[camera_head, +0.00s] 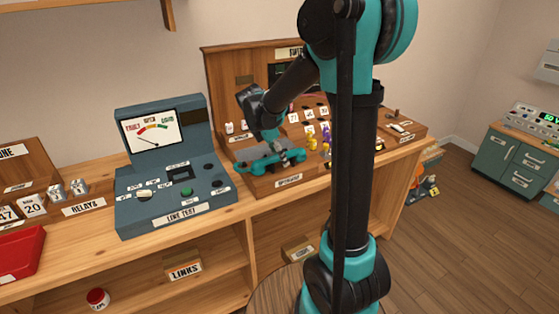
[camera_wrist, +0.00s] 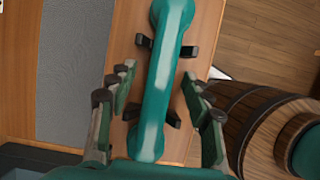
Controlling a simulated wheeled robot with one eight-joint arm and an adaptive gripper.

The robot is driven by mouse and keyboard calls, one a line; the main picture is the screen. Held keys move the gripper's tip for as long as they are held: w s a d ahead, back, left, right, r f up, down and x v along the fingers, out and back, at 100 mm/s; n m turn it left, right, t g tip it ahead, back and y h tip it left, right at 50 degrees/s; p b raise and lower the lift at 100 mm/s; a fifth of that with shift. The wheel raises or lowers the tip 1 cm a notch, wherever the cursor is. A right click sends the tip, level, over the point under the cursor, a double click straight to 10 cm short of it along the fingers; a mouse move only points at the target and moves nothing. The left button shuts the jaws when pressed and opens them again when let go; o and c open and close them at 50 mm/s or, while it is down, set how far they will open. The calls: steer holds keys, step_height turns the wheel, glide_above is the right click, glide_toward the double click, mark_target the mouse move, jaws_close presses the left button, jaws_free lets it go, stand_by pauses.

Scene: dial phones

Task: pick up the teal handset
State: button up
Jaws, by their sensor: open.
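The teal handset (camera_head: 258,162) lies across the front of the wooden switchboard, above its front label. In the wrist view the handset (camera_wrist: 158,85) runs lengthwise down the middle, with dark cradle prongs showing on both sides of it. My gripper (camera_head: 282,153) is over the handset. In the wrist view my gripper (camera_wrist: 160,82) is open, with one set of fingers on each side of the handset's grip and gaps between. The handset's lower end is close to my palm's edge in that view. Fingertip depth relative to the handset is hard to tell.
A dark line test box (camera_head: 170,185) with a meter stands left of the switchboard (camera_head: 225,75). A red tray (camera_head: 22,252) and relays are farther left. A wooden barrel (camera_wrist: 240,110) shows at right in the wrist view.

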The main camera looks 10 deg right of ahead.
steer(key=shift+f, duration=0.25)
stand_by(0.5)
steer(key=shift+c, duration=0.5)
jaws_close()
steer(key=shift+r, duration=0.1)
step_height(320, 180, up, 20)
steer(key=shift+r, duration=0.2)
stand_by(0.4)
